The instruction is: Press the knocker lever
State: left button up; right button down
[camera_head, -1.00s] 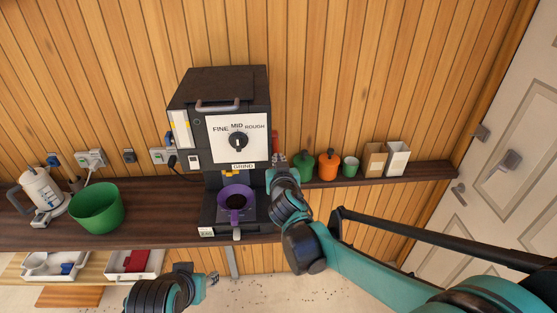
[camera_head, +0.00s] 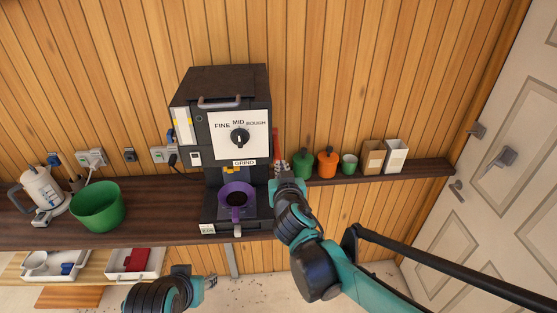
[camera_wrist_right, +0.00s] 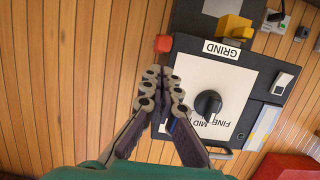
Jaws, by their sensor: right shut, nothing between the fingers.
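The dark coffee grinder (camera_head: 187,100) stands on the shelf against the wood wall. The knocker lever appears to be the red part (camera_head: 276,140) at the grinder's right side, partly hidden in the head view. Its red end (camera_wrist_right: 163,43) shows at the grinder's edge in the wrist view. My right gripper (camera_head: 281,167) is shut and empty beside the grinder's right side. In the wrist view its closed fingertips (camera_wrist_right: 161,76) point toward the red end, with a small gap in the picture. A purple cup (camera_head: 236,212) with dark contents sits under the spout. My left gripper (camera_head: 210,281) is low in front of the shelf.
A green bowl (camera_head: 97,205) and a white kettle (camera_head: 42,188) stand left on the dark shelf (camera_head: 150,225). Green and orange canisters (camera_head: 327,163) and two boxes (camera_head: 396,155) stand to the right. A white door (camera_head: 505,110) is at far right.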

jog(key=s, duration=0.3)
jog(key=shift+s+d, duration=0.15)
jog(key=shift+d, duration=0.05)
jog(key=shift+s, duration=0.1)
dwell(0.3)
dwell(0.7)
jog(key=r+p, duration=0.1)
jog(key=w+r+p, duration=0.1)
jog(key=r, duration=0.1)
jog(key=w+r+p, duration=0.1)
jog(key=r, duration=0.1)
jog(key=shift+w+r, duration=0.2)
